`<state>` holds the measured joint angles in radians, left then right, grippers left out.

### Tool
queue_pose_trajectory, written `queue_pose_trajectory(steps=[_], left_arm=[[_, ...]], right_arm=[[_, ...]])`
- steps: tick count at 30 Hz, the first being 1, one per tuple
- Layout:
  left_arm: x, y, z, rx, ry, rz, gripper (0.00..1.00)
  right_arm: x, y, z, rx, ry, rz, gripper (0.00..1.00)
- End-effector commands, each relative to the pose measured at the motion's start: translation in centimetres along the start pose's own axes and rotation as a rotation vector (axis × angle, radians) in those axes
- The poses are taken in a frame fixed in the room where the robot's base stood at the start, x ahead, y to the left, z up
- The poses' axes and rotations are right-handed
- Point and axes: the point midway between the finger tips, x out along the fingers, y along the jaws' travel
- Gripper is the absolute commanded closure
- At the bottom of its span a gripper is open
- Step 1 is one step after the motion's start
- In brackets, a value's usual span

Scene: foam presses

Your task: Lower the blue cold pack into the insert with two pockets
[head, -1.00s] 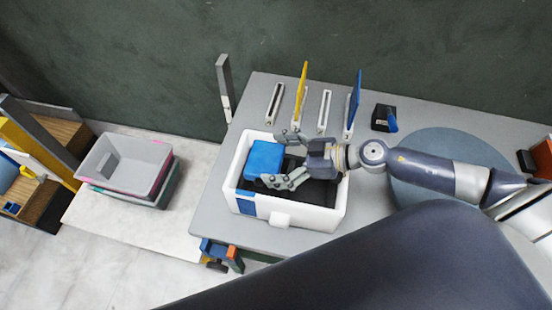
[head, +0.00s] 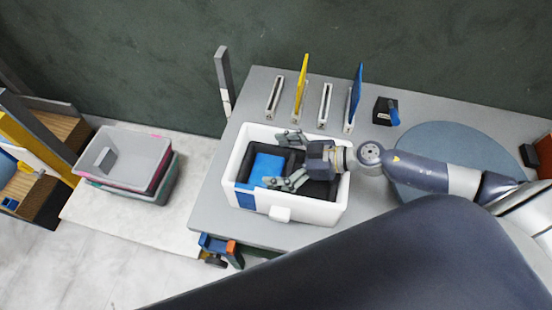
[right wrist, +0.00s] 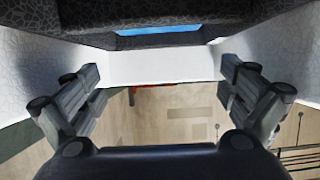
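The blue cold pack (head: 266,168) lies inside the left pocket of the dark insert (head: 245,152), in the white box (head: 310,216) on the grey table. The pack sits low, with dark insert walls around it; its underside is hidden. In the right wrist view a thin strip of the blue pack (right wrist: 165,31) shows in the dark insert (right wrist: 60,48). My right gripper (head: 277,160) reaches in from the right over the box, fingers spread at the pack's right end. In the wrist view the fingers (right wrist: 160,78) are wide apart with nothing between them. My left gripper does not show.
Yellow (head: 301,86) and blue (head: 355,95) upright plates stand in slotted holders behind the box. A small black block (head: 385,111) and a round blue-grey disc (head: 440,150) are at right.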

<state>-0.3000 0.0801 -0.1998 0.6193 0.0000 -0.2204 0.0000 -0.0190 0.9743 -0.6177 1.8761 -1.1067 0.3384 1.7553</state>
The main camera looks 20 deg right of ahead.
Motion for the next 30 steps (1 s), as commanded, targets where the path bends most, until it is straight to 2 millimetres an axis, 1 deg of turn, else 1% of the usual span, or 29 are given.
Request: queue_pose_trajectory(steps=[8,11,13,17,21,24,30], left_arm=[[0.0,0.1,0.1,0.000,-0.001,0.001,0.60],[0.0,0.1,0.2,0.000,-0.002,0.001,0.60],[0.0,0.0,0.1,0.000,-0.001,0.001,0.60],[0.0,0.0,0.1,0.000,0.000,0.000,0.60],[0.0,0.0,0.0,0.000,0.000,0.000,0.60],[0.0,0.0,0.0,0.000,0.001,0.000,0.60],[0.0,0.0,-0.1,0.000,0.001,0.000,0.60]], right_arm=[[0.0,0.0,0.1,0.001,-0.002,-0.001,0.00],[-0.1,0.0,-0.2,-0.001,-0.002,-0.001,0.00],[-0.3,0.1,-0.7,-0.004,-0.002,-0.001,0.00],[-1.1,0.1,-2.4,-0.006,-0.002,-0.001,0.00],[-2.1,0.1,-4.9,-0.009,-0.002,0.000,0.00],[-2.6,0.1,-6.4,-0.009,0.000,0.000,0.00],[-3.4,0.1,-8.3,-0.004,0.000,0.000,0.00]])
